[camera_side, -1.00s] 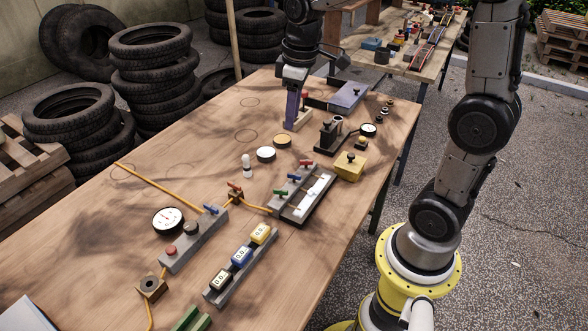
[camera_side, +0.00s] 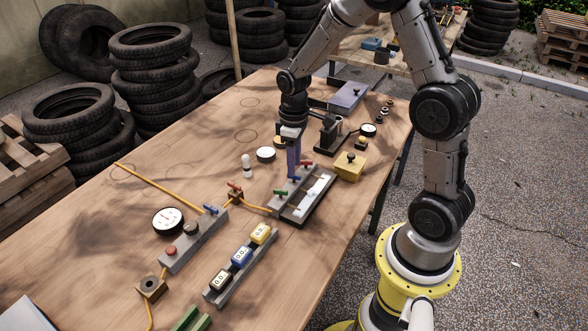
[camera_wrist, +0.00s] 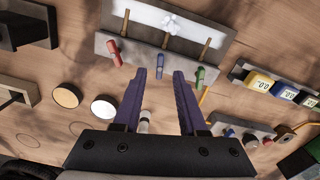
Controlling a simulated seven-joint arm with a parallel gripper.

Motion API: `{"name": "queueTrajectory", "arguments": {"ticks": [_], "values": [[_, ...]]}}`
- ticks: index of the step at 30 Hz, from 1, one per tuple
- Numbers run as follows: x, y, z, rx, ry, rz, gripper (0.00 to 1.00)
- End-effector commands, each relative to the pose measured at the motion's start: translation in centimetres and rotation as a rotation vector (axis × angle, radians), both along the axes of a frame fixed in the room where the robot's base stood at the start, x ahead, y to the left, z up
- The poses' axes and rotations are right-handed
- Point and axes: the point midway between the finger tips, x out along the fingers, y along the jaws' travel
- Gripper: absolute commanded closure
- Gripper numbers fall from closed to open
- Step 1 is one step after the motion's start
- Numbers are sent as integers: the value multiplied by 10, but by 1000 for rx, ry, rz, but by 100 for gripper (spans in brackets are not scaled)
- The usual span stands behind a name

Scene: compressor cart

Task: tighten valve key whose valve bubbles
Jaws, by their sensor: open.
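The valve block (camera_side: 300,210) is a grey tray with red, blue and green keys along its near-left edge. In the wrist view, the red key (camera_wrist: 114,51) is left, the blue key (camera_wrist: 161,67) is in the middle, and the green key (camera_wrist: 200,76) is right. A brass stem runs from each key. A white frothy patch (camera_wrist: 171,22) shows at the end of the blue key's stem. My gripper (camera_wrist: 160,76) is open and empty, its purple fingers pointing at the blue key, one to each side. In the side view, my gripper (camera_side: 294,174) partly hides the blue key.
A small white-topped bottle (camera_side: 246,165) and a round white-topped disc (camera_side: 265,154) stand left of my gripper. A yellow box (camera_side: 350,166) is to the right. A rack of gauges (camera_side: 240,260) is nearer.

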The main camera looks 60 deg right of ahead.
Motion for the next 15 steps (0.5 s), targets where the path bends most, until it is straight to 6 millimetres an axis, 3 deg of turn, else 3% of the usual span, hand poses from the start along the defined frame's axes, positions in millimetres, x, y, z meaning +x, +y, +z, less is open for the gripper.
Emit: {"name": "queueTrajectory", "arguments": {"ticks": [6,15], "values": [[0,0,-23,0,1,0,59],[0,0,-29,0,-1,0,59]]}}
